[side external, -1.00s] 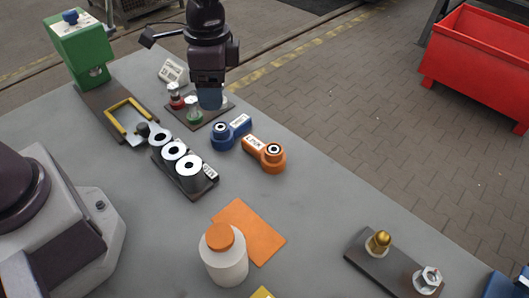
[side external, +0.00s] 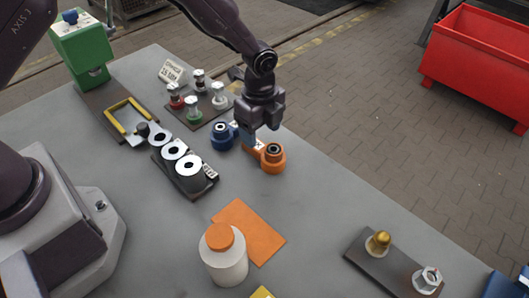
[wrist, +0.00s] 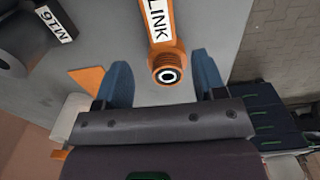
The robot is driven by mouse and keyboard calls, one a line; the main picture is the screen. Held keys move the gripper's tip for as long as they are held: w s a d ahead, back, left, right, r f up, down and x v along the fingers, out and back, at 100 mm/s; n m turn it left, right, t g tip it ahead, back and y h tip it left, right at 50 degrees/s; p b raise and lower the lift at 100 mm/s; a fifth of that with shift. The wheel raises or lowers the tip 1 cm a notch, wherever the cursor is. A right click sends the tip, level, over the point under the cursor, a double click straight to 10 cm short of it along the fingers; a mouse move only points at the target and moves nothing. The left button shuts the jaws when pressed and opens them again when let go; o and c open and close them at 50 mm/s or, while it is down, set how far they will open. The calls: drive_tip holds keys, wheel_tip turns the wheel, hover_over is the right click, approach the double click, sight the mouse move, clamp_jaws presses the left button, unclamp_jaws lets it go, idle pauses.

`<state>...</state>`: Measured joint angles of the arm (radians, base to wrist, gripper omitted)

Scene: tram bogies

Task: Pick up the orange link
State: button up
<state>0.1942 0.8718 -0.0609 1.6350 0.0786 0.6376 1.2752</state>
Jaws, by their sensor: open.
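The orange link (side external: 271,163) lies on the grey table, right of the blue link (side external: 220,138). In the wrist view the orange link (wrist: 158,30) shows its LINK label and its round end with a dark ring, which appears between my two blue fingers. My gripper (side external: 248,138) hangs over the label end of the orange link in the side view and hides part of it and part of the blue link. In the wrist view my gripper (wrist: 162,72) is open, with nothing held. Whether the fingertips reach down beside the link I cannot tell.
A black block with metal rings (side external: 184,172) stands left of the links. A rack of small posts (side external: 208,107) stands behind.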

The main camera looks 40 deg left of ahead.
sight(261, 146)
drive_tip(key=f, duration=0.6)
drive_tip(key=shift+w+a+f, duration=0.2)
drive_tip(key=shift+a+f, duration=0.05)
clamp_jaws()
drive_tip(key=shift+r, duration=0.1)
